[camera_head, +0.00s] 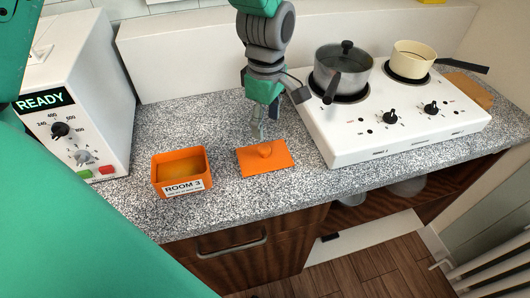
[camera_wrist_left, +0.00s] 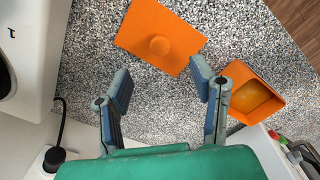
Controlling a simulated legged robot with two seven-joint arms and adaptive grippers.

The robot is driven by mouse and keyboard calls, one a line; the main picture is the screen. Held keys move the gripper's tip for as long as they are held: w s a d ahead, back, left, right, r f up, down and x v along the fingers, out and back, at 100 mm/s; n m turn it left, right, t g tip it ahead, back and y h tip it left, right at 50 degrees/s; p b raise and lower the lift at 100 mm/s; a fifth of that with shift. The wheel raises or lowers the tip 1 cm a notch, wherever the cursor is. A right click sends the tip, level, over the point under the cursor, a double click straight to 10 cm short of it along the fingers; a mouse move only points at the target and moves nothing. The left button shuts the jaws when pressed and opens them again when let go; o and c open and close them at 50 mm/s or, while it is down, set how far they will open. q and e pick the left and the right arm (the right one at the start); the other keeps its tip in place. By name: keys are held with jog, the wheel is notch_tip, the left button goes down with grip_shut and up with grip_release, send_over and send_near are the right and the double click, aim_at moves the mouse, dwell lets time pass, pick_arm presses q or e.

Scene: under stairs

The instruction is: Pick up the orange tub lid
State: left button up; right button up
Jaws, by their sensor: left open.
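The orange tub lid (camera_head: 252,159) lies flat on the speckled counter, with a round knob in its middle. It also shows in the left wrist view (camera_wrist_left: 140,32), beyond the fingertips. The open orange tub (camera_head: 180,180), labelled "ROOM 3", stands to the left of the lid and holds something yellow-orange. My left gripper (camera_head: 264,128) is above and just behind the lid, pointing down. In the left wrist view its two fingers (camera_wrist_left: 160,78) are apart with nothing between them. My right gripper does not show.
A white hob (camera_head: 375,135) with a lidded grey pot (camera_head: 345,68) and a cream pan (camera_head: 412,59) stands to the right. A white box machine (camera_head: 80,75) reading "READY" stands at left. The counter (camera_head: 225,120) behind the tub is clear.

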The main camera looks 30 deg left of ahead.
aim_at(264, 148)
pick_arm(q)
jog(key=f, duration=0.4)
jog(key=shift+w+f, duration=0.2)
jog(key=shift+f, duration=0.15)
jog(key=shift+s+a+f, duration=0.1)
jog(key=shift+a+f, duration=0.05)
jog(key=shift+f, duration=1.15)
jog(key=shift+a+f, duration=0.15)
jog(key=shift+f, duration=1.1)
jog(key=c, duration=1.1)
